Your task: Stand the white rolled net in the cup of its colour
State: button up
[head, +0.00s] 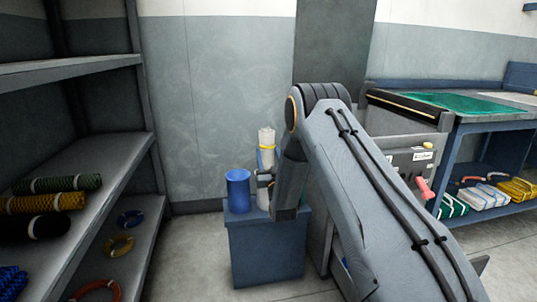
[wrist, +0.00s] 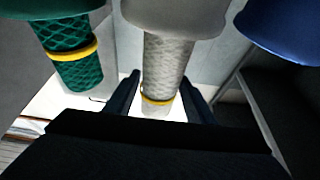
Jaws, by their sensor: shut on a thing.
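The white rolled net (head: 266,140) stands upright with a yellow band round it, above the white cup (head: 263,199) on a blue-grey stand. In the wrist view the picture is upside down. There the white net (wrist: 166,62) runs into the mouth of the white cup (wrist: 172,16), and its lower end is hidden by the rim. My gripper (wrist: 161,78) is shut on the net, with one finger on each side of it. In the head view my gripper (head: 267,178) is partly hidden by my arm.
A blue cup (head: 238,190) stands left of the white one, with no net showing. A green cup (wrist: 45,8) holds a green net (wrist: 70,55) on the other side. Shelves (head: 105,160) stand at left, a workbench (head: 490,125) at right.

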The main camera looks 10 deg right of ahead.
jog(key=o, duration=1.5)
jog(key=shift+o, duration=0.2)
jog(key=shift+f, duration=0.1)
jog(key=p+v, duration=0.1)
jog(key=v, duration=0.6)
jog(key=shift+s, duration=0.35)
